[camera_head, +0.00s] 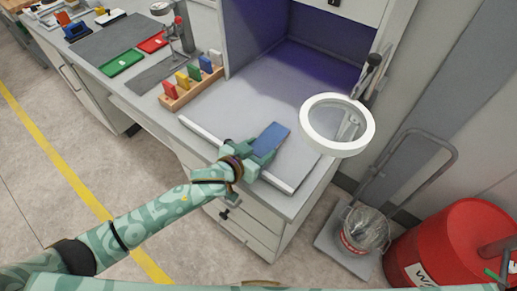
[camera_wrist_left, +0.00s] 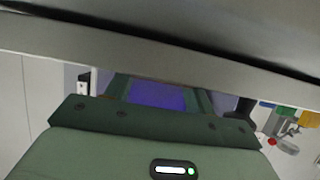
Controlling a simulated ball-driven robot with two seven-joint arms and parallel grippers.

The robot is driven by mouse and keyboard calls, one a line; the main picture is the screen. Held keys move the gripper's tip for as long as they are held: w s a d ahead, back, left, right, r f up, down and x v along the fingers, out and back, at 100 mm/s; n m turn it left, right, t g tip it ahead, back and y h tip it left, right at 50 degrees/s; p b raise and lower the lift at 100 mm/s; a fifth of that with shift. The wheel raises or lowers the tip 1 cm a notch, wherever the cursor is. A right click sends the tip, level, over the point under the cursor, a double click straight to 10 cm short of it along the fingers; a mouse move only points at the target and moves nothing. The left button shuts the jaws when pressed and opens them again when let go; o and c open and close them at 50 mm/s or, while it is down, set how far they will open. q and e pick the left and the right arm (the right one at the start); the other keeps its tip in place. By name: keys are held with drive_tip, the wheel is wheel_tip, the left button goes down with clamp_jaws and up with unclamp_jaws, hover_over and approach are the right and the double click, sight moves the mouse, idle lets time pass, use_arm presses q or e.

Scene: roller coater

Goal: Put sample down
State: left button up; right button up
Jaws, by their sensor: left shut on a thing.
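The sample is a flat blue panel (camera_head: 271,138) at the front of the grey booth floor (camera_head: 240,105). My left gripper (camera_head: 258,149) is shut on its near end, and the panel points away from me to the upper right. I cannot tell whether the panel touches the surface below. In the left wrist view, the panel, purple-blue there (camera_wrist_left: 158,96), shows between the two green fingers of my left gripper (camera_wrist_left: 158,88). My right gripper is not in view.
A wooden rack (camera_head: 192,90) with several coloured panels stands left of the booth. A ring magnifier lamp (camera_head: 309,132) overhangs the right side. Green (camera_head: 122,63) and red (camera_head: 152,43) trays lie further left. A red bin (camera_head: 445,247) stands at the right on the floor.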

use_arm(q)
drive_tip(key=shift+f, duration=0.15)
drive_tip(key=o, duration=0.7)
drive_tip(key=shift+s+a+r, duration=0.1)
drive_tip(key=shift+s+r, duration=0.05)
drive_tip(key=shift+r, duration=0.15)
drive_tip(key=shift+p+v, duration=1.4)
drive_tip(key=shift+v, duration=4.45)
drive_tip(key=shift+f, duration=0.15)
